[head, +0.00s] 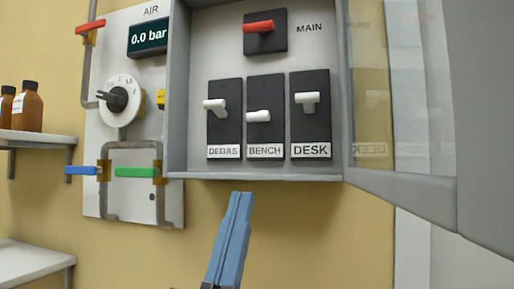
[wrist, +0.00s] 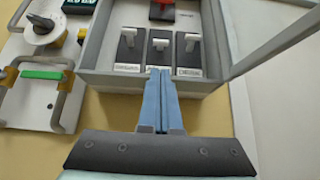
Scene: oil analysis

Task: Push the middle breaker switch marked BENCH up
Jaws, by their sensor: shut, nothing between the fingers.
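The BENCH breaker switch (head: 259,116) is the middle one of three white levers in the open breaker box (head: 178,90). Its lever sits lower than the DEGAS switch (head: 215,107) on the left and the DESK switch (head: 308,99) on the right. The BENCH switch also shows in the wrist view (wrist: 160,44). My gripper (head: 241,196) has blue fingers closed together with nothing between them. It is below the box's lower edge in the head view, under the BENCH label. In the wrist view the fingertips (wrist: 159,71) point at the lower edge beneath the BENCH switch.
A red MAIN switch (head: 260,27) is above the three levers. The box's glass door (head: 400,110) stands open on the right. An air panel (head: 97,140) with a dial and coloured valve handles is on the left. Brown bottles (head: 28,108) stand on a shelf farther left.

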